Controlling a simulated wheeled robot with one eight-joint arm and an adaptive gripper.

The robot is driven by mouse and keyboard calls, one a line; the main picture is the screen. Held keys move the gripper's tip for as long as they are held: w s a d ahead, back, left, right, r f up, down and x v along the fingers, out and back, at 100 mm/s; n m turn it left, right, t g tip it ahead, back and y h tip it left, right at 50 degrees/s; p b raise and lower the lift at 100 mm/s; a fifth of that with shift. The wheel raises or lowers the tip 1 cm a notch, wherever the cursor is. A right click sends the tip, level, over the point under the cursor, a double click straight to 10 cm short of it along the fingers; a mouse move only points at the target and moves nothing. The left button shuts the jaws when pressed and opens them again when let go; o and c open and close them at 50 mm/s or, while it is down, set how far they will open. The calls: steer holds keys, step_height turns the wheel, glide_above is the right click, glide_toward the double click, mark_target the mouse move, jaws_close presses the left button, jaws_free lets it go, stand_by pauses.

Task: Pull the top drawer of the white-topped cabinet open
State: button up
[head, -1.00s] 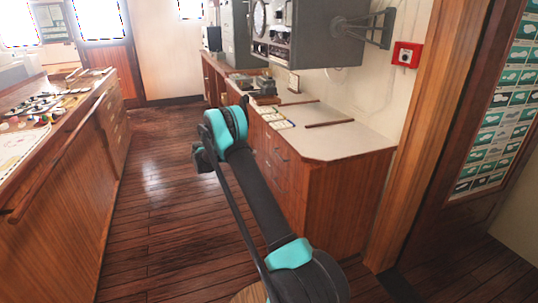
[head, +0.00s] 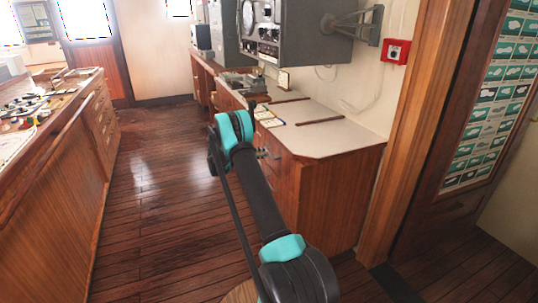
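The white-topped cabinet (head: 330,139) stands against the right wall, with a brown wooden body and a pale top. Its drawer front (head: 284,172) faces left and is seen at a steep angle, partly behind my arm. Small grey parts show at the upper front, just right of my arm; I cannot tell whether they are drawer handles or part of my gripper. No drawer is seen standing out. My teal and black arm reaches up and forward in front of the cabinet.
A wooden console (head: 70,140) with a handrail runs along the left. Clear plank floor (head: 150,200) lies between it and the cabinet. A grey instrument box (head: 305,32) overhangs the cabinet top. A red wall box (head: 396,52) and a wooden door frame (head: 415,130) are at right.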

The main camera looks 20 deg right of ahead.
steer(key=shift+x, duration=2.05)
jaws_close()
